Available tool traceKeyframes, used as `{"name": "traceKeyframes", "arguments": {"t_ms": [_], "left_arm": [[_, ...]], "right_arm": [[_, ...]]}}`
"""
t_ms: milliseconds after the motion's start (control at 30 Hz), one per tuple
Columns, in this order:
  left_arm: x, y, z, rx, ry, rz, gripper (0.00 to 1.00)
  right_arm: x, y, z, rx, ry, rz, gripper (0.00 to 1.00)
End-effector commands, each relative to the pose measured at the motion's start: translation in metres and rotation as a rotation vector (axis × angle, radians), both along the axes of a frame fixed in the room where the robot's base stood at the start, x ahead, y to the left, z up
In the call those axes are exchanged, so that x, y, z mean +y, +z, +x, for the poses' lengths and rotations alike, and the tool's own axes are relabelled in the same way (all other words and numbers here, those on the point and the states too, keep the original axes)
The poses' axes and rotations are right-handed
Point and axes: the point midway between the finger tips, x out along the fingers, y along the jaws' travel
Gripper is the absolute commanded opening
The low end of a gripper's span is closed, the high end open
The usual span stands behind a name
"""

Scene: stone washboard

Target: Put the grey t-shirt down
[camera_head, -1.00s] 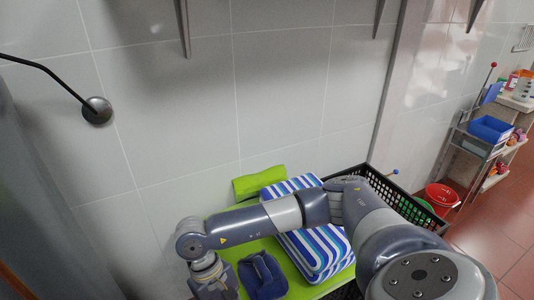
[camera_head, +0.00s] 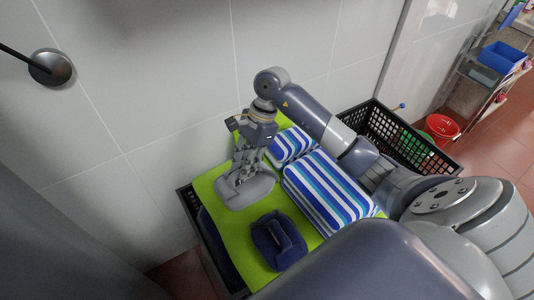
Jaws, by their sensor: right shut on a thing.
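The grey t-shirt (camera_head: 258,190) is a small folded bundle at the back left part of the lime-green surface (camera_head: 228,228). My right gripper (camera_head: 232,183) is over it, pointing down, with its fingers closed on the bundle. The bundle appears to rest on or just above the green surface; any gap is hard to tell. My left gripper is not in the view.
A dark blue folded cloth (camera_head: 277,240) lies in front of the t-shirt. Blue-and-white striped folded cloths (camera_head: 325,190) lie to its right. A black basket (camera_head: 428,150) stands at the right, and a tiled wall (camera_head: 180,100) is behind.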

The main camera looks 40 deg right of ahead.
Motion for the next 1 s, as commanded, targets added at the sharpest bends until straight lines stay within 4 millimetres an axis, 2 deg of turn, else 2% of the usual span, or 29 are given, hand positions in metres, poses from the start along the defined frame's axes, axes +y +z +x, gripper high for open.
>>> {"name": "traceKeyframes", "arguments": {"t_ms": [167, 333, 433, 667, 833, 1000], "left_arm": [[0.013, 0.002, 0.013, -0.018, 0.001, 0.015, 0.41], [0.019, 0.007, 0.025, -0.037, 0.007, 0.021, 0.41], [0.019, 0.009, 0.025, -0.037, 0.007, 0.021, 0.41], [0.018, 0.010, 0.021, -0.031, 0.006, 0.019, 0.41], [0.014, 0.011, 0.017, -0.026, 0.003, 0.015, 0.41], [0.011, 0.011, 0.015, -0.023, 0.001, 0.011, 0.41]], "right_arm": [[-0.009, -0.006, 0.002, 0.001, -0.095, 0.003, 0.00], [-0.010, -0.037, 0.002, 0.004, -0.105, 0.004, 0.00], [-0.010, -0.053, 0.002, 0.003, -0.103, 0.003, 0.00], [-0.010, -0.072, 0.002, 0.000, -0.101, 0.002, 0.00], [-0.010, -0.096, 0.002, 0.001, -0.101, 0.003, 0.00], [-0.011, -0.101, 0.003, -0.005, -0.098, 0.000, 0.00]]}}
